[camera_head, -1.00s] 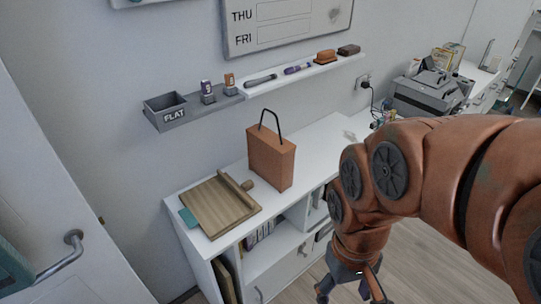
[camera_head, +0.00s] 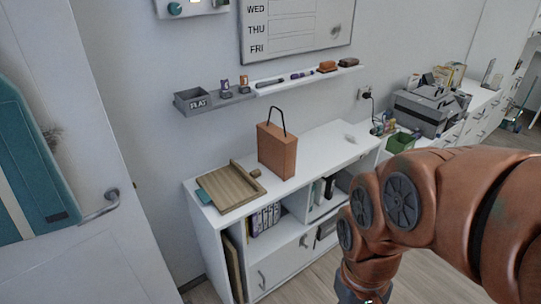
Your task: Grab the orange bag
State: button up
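The orange bag (camera_head: 277,152) stands upright on top of the white shelf desk (camera_head: 322,147). It is box-shaped, with a dark looped handle rising above it. My gripper is almost wholly below the bottom edge of the head view, under my orange arm at the lower right. Its fingers do not show. The gripper is well apart from the bag, lower and to the right.
A wooden board (camera_head: 231,188) lies left of the bag. A wall ledge (camera_head: 262,89) with small items runs behind and above it. A printer (camera_head: 428,110) and green bin (camera_head: 400,142) are to the right. A door with a handle (camera_head: 100,207) stands at left. The desk top right of the bag is mostly clear.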

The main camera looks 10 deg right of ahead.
aim_at(276, 148)
jog(key=u, duration=0.7)
jog(key=i, duration=0.9)
jog(key=u, duration=0.25)
